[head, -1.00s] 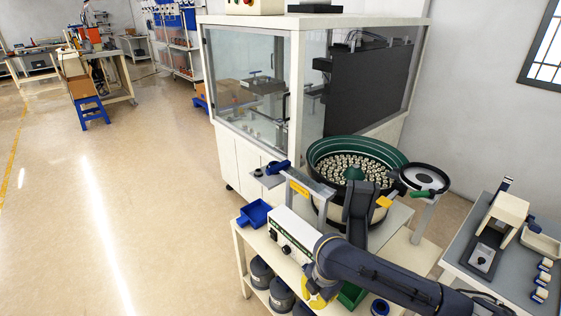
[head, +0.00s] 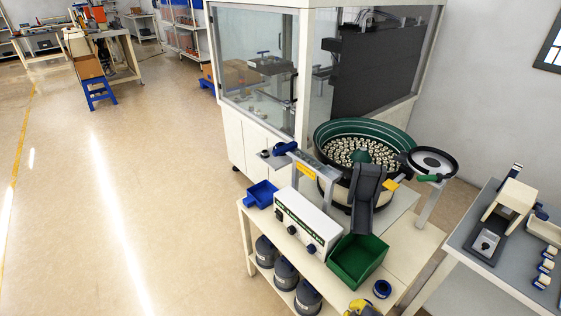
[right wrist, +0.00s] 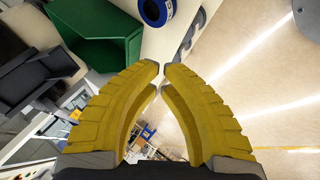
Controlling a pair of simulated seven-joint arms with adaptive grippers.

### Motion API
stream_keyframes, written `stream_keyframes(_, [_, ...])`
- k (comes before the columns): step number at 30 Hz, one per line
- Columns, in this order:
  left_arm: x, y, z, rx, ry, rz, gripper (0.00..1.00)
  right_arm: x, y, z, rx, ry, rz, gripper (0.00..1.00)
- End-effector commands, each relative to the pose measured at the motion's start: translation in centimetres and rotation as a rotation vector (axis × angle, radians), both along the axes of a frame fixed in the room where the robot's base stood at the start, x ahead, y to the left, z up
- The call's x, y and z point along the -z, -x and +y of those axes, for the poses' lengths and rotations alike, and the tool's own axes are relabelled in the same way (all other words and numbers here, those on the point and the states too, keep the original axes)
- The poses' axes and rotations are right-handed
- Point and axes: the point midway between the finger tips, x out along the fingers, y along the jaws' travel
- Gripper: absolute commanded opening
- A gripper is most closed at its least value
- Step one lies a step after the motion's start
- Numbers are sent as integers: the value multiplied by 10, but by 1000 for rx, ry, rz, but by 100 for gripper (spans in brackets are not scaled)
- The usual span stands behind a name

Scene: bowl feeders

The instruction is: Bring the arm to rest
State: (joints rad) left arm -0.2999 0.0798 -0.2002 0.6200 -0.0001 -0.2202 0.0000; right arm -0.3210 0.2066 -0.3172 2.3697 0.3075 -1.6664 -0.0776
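My right gripper (right wrist: 161,68) has yellow ribbed fingers. In the right wrist view its fingertips meet almost completely, with nothing held between them. My left gripper is not in any view.
The bowl feeder (head: 402,135) full of small parts stands on the bench. A green bin (head: 357,262), a white control box (head: 293,222), a blue tray (head: 261,194) and a blue ring (head: 382,289) are nearby. The floor (head: 120,220) at left is clear.

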Motion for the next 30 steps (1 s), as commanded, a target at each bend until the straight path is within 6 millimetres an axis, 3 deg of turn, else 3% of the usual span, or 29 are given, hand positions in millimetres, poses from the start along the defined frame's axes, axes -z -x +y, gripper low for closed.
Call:
stream_keyframes(6, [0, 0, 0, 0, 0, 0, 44, -2, 36, -50, 175, 47, -18, 0])
stream_keyframes(18, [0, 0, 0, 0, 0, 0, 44, -13, 90, -114, 377, 146, -36, 0])
stream_keyframes(30, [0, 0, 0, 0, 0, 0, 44, 73, 75, -94, 345, 83, 37, 0])
